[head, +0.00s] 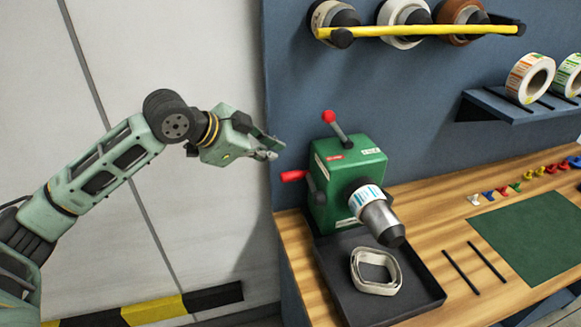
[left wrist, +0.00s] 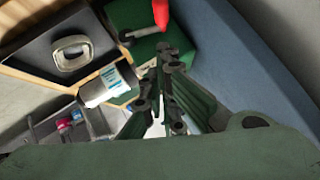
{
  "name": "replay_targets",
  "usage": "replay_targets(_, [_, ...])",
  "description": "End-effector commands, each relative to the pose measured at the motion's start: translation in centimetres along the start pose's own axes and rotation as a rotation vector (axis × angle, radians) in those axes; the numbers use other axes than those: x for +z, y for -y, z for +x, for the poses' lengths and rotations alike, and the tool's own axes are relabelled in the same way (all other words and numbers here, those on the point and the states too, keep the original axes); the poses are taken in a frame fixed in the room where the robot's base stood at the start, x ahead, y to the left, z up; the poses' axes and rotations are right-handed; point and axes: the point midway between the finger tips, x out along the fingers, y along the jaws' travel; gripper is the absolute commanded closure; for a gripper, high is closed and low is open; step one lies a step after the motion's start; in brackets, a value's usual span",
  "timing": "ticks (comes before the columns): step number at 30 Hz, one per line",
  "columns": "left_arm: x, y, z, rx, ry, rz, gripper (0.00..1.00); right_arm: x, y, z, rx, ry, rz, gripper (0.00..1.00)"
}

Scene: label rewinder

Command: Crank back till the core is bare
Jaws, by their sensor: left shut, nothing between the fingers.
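The green rewinder (head: 347,180) stands on the left end of the wooden bench. A red-knobbed lever (head: 333,123) rises from its top, and a red handle (head: 293,176) sticks out on its left side. A short, blue-and-white printed roll (head: 367,198) sits around the grey core (head: 381,218) that points to the front right. My left gripper (head: 268,150) is shut and empty, up and left of the rewinder, apart from both red grips. In the left wrist view the rewinder (left wrist: 142,18) lies beyond my fingers, with a red grip (left wrist: 161,14) at the top. My right gripper is not seen.
A black tray (head: 425,289) under the core holds a loose whitish strip loop (head: 376,271). A yellow rod (head: 430,30) with rolls runs along the blue wall panel. A shelf (head: 520,111) holds label rolls. A green mat (head: 533,236) and several small coloured pieces lie on the bench (head: 440,221).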

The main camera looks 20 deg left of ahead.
Motion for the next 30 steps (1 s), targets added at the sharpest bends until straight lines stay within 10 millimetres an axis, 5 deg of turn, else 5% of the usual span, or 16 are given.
replay_targets(7, [-0.3, 0.6, 1.4, -0.002, -0.006, -0.002, 1.00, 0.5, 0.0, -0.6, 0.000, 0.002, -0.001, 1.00])
replay_targets(19, [-0.5, 0.6, 9.6, -0.002, -0.006, -0.002, 1.00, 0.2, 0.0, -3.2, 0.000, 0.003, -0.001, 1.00])
replay_targets(30, [2.5, 0.5, 12.4, -0.004, -0.004, 0.000, 1.00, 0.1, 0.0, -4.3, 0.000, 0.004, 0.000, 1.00])
